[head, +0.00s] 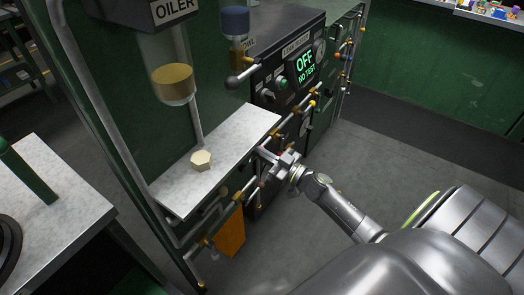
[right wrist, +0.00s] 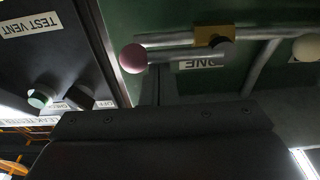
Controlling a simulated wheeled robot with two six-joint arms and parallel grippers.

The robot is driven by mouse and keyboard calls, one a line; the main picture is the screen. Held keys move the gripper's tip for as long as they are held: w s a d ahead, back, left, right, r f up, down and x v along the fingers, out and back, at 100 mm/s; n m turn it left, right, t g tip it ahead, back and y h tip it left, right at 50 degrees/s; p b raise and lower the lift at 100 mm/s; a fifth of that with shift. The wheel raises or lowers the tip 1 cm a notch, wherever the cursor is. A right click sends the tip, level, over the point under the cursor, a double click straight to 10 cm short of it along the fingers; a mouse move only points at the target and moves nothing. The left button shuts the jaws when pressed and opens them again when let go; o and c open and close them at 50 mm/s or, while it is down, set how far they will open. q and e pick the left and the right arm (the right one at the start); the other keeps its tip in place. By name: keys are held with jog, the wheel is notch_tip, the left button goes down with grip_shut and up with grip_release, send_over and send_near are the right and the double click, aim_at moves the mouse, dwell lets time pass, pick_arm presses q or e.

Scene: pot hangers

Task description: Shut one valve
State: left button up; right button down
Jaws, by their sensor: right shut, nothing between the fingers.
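Several small valves with brass bodies and ball-tipped levers line the front of the green bench. Another valve with a dark ball (head: 232,83) stands higher up, by the oiler. My right gripper (head: 268,155) is shut and empty beside the front edge of the white shelf, close to the valve row. In the right wrist view, a lever with a pink ball (right wrist: 133,58) runs to a yellow valve body (right wrist: 213,37). Contact with the gripper cannot be told. My left gripper is out of view.
A cream hexagonal piece (head: 201,160) lies on the white shelf (head: 172,190). A dark panel has a green display (head: 305,66) reading OFF, NO TEST. An orange bin (head: 229,236) hangs below. The grey floor (head: 385,160) to the right is clear.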

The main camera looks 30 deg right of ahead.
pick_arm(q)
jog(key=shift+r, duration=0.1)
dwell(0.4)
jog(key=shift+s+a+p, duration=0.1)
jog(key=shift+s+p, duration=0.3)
pick_arm(e)
jog(key=shift+f+m, duration=0.15)
jog(key=shift+m, duration=0.25)
